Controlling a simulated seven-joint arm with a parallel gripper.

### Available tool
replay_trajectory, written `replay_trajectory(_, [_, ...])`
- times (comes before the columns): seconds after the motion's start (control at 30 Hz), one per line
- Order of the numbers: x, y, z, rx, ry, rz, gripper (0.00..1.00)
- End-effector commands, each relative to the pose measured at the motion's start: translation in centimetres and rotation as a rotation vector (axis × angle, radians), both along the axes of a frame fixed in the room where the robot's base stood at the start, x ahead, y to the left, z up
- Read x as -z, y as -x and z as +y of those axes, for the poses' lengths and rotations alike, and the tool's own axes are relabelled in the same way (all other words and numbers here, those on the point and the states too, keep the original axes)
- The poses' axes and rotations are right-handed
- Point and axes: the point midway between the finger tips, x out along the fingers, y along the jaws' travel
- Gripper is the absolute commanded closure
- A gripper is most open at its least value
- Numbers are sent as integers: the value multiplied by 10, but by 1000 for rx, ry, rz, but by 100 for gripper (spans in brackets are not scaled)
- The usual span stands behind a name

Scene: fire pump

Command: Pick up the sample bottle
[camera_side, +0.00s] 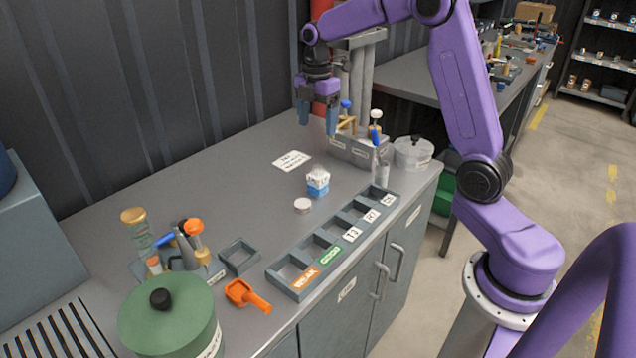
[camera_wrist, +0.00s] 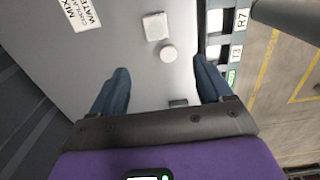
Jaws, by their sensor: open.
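A small white-topped container with a blue lower part (camera_side: 318,183), which looks like the sample bottle, stands upright on the grey bench top. In the wrist view its pale square top (camera_wrist: 155,26) shows ahead of the fingertips. A round white disc (camera_side: 303,206) lies just beside it, and also shows in the wrist view (camera_wrist: 168,54). My gripper (camera_side: 317,121) is open and empty, pointing down above the bench toward the back wall, well above and apart from the bottle. In the wrist view the fingers (camera_wrist: 163,76) are spread wide with bare bench between them.
A tray of labelled compartments (camera_side: 337,240) runs along the front edge. A green pot (camera_side: 168,318), an orange scoop (camera_side: 247,296) and bottles crowd the left.

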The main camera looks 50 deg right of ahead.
Motion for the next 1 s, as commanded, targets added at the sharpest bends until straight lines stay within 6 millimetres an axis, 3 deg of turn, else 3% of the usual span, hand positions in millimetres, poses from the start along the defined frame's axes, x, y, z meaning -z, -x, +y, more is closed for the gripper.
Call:
replay_trajectory(0.5, [93,1,0,1,0,5,21])
replay_trajectory(1.0, [139,-4,-8,2,0,3,21])
